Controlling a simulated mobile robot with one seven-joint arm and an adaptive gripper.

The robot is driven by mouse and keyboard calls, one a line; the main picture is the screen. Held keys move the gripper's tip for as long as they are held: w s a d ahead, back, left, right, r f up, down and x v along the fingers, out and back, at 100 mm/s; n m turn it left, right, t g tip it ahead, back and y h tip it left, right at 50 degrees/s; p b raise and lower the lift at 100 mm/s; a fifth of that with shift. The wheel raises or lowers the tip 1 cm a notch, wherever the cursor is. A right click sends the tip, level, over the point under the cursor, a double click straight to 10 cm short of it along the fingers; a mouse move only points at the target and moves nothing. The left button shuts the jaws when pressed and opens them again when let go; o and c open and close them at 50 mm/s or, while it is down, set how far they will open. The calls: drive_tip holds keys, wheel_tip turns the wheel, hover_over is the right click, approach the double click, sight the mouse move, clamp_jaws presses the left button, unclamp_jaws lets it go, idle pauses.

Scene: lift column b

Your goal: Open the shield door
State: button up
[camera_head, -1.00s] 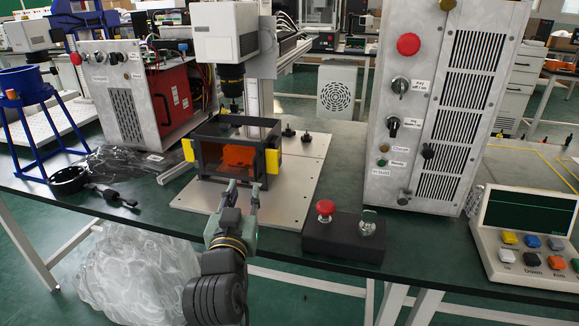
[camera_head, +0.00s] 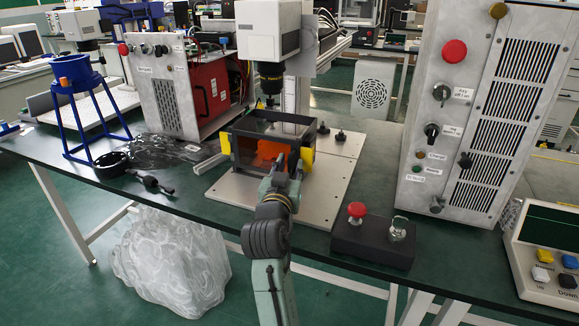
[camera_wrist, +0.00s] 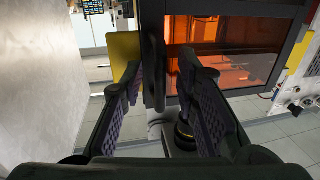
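The shield is a dark-framed box (camera_head: 240,158) with an orange window and yellow side blocks, standing on a pale base plate (camera_head: 226,187). Its orange window (camera_wrist: 225,52) and dark frame fill the upper right of the wrist view. A dark upright handle-like bar (camera_wrist: 154,75) stands in front of the frame. My gripper (camera_head: 282,164) is at the front right of the box in the head view and hides part of it. In the wrist view my gripper (camera_wrist: 165,85) is open, with the bar between its two padded fingers, nearer the left one. I cannot tell whether they touch.
A black control box (camera_head: 372,243) with a red button and a key switch sits right of the plate near the table edge. A tall grey cabinet (camera_head: 470,120) stands at the right. A machine head (camera_head: 268,35) hangs above the box. A black ring tool (camera_head: 112,161) lies left.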

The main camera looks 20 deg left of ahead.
drive_tip(key=shift+c, duration=0.3)
drive_tip(key=c, duration=0.6)
drive_tip(key=shift+s, duration=0.1)
